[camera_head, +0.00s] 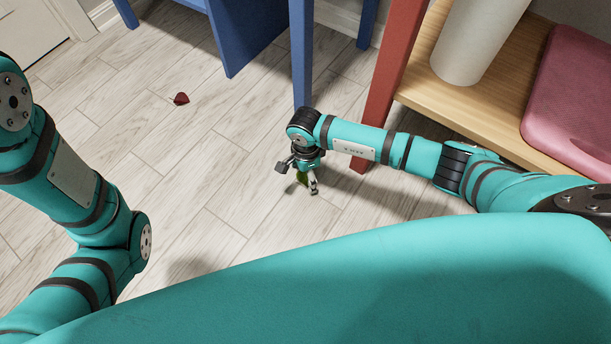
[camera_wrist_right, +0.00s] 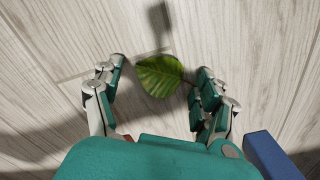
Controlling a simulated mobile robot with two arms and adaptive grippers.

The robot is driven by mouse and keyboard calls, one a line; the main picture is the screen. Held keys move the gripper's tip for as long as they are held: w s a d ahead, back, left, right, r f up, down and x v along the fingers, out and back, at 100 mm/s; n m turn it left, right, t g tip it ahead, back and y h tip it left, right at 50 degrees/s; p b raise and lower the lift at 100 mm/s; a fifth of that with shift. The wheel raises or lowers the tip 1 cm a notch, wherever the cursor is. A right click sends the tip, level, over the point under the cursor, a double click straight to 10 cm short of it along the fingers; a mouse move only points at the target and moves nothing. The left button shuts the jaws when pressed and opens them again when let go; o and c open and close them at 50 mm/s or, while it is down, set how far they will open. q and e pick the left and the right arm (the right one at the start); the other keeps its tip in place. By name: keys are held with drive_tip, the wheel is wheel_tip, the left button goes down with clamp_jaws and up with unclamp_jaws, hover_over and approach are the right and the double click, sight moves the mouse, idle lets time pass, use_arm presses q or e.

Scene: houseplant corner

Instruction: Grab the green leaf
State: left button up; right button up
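The green leaf (camera_wrist_right: 160,76) lies on the wooden floor in the right wrist view, its stem pointing to the right. It shows partly in the head view (camera_head: 302,178), with the gripper covering some of it. My right gripper (camera_head: 309,186) hangs low over the leaf. In the right wrist view its fingers (camera_wrist_right: 160,84) are spread apart, one on each side of the leaf, with nothing held between them. The stem reaches close to the right finger; I cannot tell whether they touch. My left arm is at the left of the head view, but its gripper is out of sight.
A dark red leaf (camera_head: 181,99) lies on the floor farther left. A blue piece of furniture (camera_head: 246,38) stands behind the right gripper. A red-legged wooden shelf (camera_head: 490,100) at the right holds a white cylinder (camera_head: 476,40) and a pink case (camera_head: 572,95). The floor between is clear.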

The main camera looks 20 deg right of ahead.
drive_tip(key=c, duration=0.6)
drive_tip(key=shift+o, duration=0.2)
drive_tip(key=shift+r, duration=0.1)
